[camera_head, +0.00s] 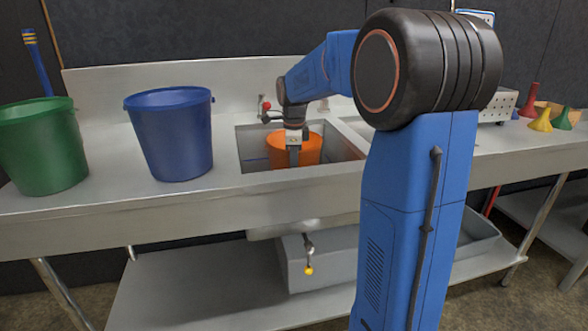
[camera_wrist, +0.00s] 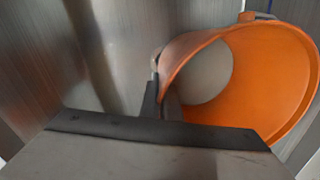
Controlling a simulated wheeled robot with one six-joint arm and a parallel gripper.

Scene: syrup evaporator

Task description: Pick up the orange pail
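The orange pail (camera_head: 308,149) stands in the sink basin, its lower part hidden by the basin's front edge. In the wrist view the pail (camera_wrist: 268,85) shows its open mouth, orange inner wall and a greyish bottom. My gripper (camera_head: 294,156) points down into the basin at the pail's left side. In the wrist view my gripper's dark fingers (camera_wrist: 160,102) are at the pail's near left rim, beside or around its wall. The gap between the fingers is not clear, so I cannot tell whether they grip the wall.
A blue bucket (camera_head: 172,138) and a green bucket (camera_head: 41,147) stand on the counter left of the sink (camera_head: 245,128). A tap with a red knob (camera_head: 266,106) is behind the basin. Coloured funnels (camera_head: 542,120) stand at the far right. The basin walls are close around the pail.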

